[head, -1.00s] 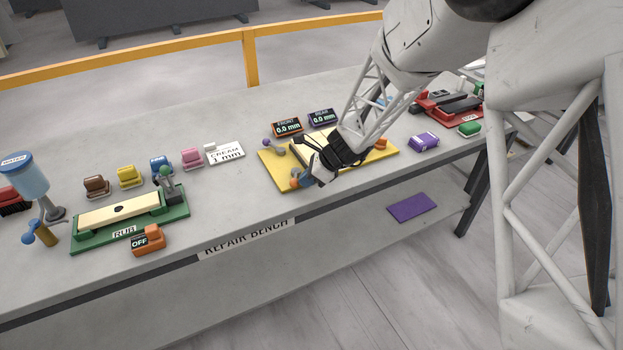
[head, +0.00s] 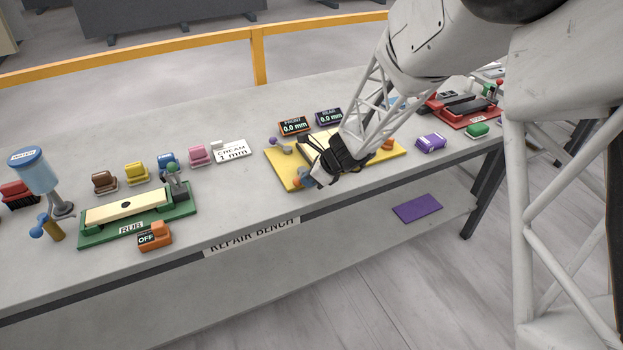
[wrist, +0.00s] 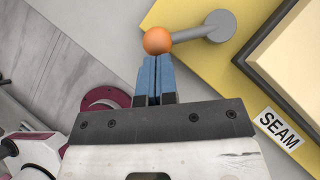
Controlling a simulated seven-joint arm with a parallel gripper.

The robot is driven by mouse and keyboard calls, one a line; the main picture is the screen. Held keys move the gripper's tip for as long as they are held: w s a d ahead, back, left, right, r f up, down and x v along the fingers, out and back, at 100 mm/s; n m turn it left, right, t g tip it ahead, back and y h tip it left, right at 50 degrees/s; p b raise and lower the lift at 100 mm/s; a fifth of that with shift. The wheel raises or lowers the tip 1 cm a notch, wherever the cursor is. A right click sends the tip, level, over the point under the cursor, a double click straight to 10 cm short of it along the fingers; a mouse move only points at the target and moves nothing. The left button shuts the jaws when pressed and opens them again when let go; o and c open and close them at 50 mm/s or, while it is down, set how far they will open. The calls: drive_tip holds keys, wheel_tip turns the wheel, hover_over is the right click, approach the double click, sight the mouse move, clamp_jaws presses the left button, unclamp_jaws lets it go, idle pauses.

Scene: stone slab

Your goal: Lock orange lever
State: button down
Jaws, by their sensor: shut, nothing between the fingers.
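The orange lever (wrist: 157,40) is a grey arm with an orange ball end, running from a round grey pivot on the yellow board (wrist: 170,14). In the wrist view the ball lies at the tips of my gripper (wrist: 155,62), whose blue fingers are pressed together with nothing between them. The tips look touching or very near the ball; I cannot tell which. In the head view the orange lever (head: 299,174) is at the board's front left edge, partly hidden by my gripper (head: 308,183). The yellow board (head: 283,169) also carries a purple-ended lever (head: 274,141).
Behind stand the front display (head: 294,127) and rear display (head: 328,116), both reading 0.0 mm.

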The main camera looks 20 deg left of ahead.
drive_tip(key=s+a+m+t, duration=0.1)
drive_tip(key=a+m+t, duration=0.1)
drive_tip(key=m, duration=0.1)
drive_tip(key=shift+s, duration=0.15)
drive_tip(key=a+m+t, duration=0.1)
drive_tip(key=m, duration=0.1)
drive_tip(key=a+m+t+h, duration=0.1)
drive_tip(key=m, duration=0.1)
drive_tip(key=shift+s+a+t+h, duration=0.1)
drive_tip(key=shift+a+t+h, duration=0.15)
drive_tip(key=shift+t+h, duration=0.05)
drive_tip(key=shift+a, duration=0.15)
drive_tip(key=shift+w+a, duration=0.2)
drive_tip(key=shift+a, duration=0.65)
drive_tip(key=shift+a, duration=0.1)
drive_tip(key=shift+s, duration=0.1)
drive_tip(key=shift+s+d+r, duration=0.2)
drive_tip(key=shift+s+d, duration=0.5)
drive_tip(key=shift+s, duration=0.05)
drive_tip(key=shift+s+d+r, duration=0.15)
drive_tip(key=shift+s+d, duration=0.5)
drive_tip(key=shift+s, duration=0.05)
drive_tip(key=s+a+v, duration=0.1)
drive_tip(key=v, duration=0.9)
drive_tip(key=shift+s, duration=0.1)
